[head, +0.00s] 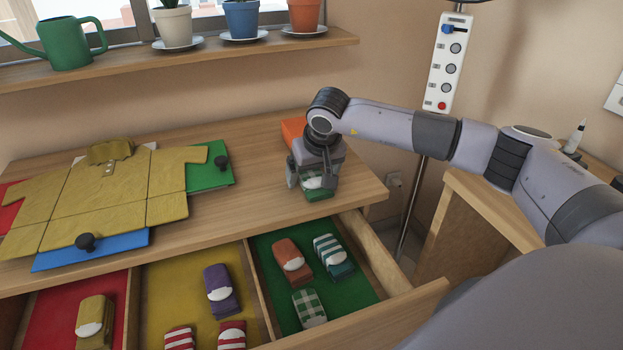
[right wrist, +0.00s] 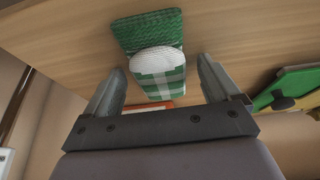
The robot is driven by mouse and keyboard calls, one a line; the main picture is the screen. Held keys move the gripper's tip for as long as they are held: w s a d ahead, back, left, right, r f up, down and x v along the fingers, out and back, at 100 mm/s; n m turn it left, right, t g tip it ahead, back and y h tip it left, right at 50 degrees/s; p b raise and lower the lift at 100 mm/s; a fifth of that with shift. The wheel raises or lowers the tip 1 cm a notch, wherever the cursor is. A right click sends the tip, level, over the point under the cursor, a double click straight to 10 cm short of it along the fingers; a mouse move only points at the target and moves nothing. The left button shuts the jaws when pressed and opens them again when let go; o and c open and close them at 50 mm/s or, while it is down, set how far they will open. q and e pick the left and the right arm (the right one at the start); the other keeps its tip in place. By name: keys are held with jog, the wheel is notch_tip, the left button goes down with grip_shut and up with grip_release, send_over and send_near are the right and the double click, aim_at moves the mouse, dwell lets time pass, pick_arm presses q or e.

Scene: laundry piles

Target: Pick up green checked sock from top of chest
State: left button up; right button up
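The green checked sock (head: 316,190), a folded bundle with a white patch, lies on the wooden chest top (head: 255,215) near its right front corner. My right gripper (head: 312,182) points down over it and partly hides it. In the right wrist view the sock (right wrist: 151,32) lies between the two spread fingers (right wrist: 160,75), with a gap on each side. The right gripper is open and holds nothing. My left gripper is not in view.
The open drawer below holds folded socks in red, yellow and green compartments, including another green checked one (head: 309,308). A spread yellow shirt (head: 105,195) lies on a folding board at left. An orange object (head: 293,131) stands behind the gripper.

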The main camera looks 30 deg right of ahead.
jog(key=c, duration=0.9)
jog(key=shift+r, duration=0.1)
jog(key=shift+c, duration=0.2)
